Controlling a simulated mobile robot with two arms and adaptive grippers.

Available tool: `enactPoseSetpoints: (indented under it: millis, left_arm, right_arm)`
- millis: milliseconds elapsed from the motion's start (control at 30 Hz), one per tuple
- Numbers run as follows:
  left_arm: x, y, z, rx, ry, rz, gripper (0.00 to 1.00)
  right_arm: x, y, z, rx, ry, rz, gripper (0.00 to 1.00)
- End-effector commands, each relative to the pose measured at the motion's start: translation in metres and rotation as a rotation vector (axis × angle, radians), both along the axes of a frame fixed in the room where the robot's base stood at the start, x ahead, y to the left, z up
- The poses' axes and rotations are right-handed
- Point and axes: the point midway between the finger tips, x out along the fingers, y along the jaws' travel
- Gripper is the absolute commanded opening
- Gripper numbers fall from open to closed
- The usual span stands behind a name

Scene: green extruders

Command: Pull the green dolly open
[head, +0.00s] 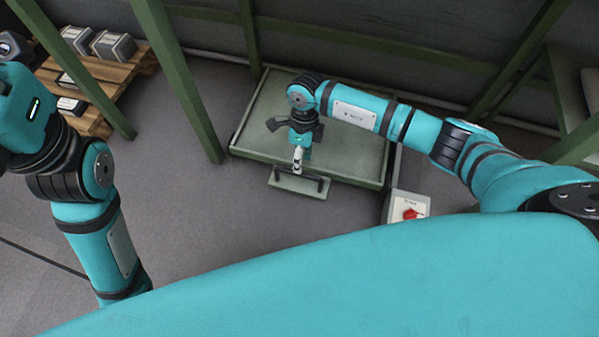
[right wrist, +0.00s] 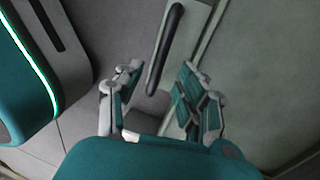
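The green dolly (head: 258,112) is a flat, low tray on the floor between the green frame posts in the head view. A plate with a black bar handle (head: 312,178) sticks out from its front edge. The handle also shows in the right wrist view as a slanted black bar (right wrist: 165,50). My right gripper (head: 298,167) hangs over the handle. In the right wrist view its two fingers (right wrist: 160,90) are spread, with the bar lying ahead between them. I cannot tell any contact. My left arm shows at the left, but its gripper is not in view.
A control box with a red knob (head: 411,213) stands right of the dolly. Green posts (head: 182,85) rise on its left. A wooden pallet (head: 100,88) with grey boxes lies at upper left. The grey floor left of the handle is clear.

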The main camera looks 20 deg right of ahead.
Motion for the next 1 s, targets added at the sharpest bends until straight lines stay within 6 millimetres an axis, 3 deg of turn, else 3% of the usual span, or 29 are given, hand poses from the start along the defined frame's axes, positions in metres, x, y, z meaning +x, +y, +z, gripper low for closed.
enactPoseSetpoints:
  millis: [33, 200, 633, 933, 1000]
  left_arm:
    - [-0.003, 0.000, -0.002, 0.000, -0.020, 0.000, 0.55]
    - [-0.010, -0.001, 0.004, 0.004, -0.056, 0.003, 0.55]
    - [-0.013, -0.002, 0.010, 0.006, -0.071, 0.004, 0.55]
    - [-0.013, -0.002, 0.010, 0.006, -0.071, 0.004, 0.55]
    - [-0.013, -0.002, 0.010, 0.006, -0.071, 0.004, 0.55]
  right_arm:
    - [-0.002, 0.002, -0.014, 0.001, 0.002, -0.001, 0.38]
    - [-0.006, 0.004, -0.036, 0.000, 0.001, -0.001, 0.38]
    - [-0.007, 0.005, -0.044, 0.001, 0.000, -0.001, 0.38]
    - [-0.007, 0.005, -0.044, 0.000, 0.000, -0.001, 0.02]
    - [-0.007, 0.005, -0.044, 0.000, 0.000, -0.001, 0.00]
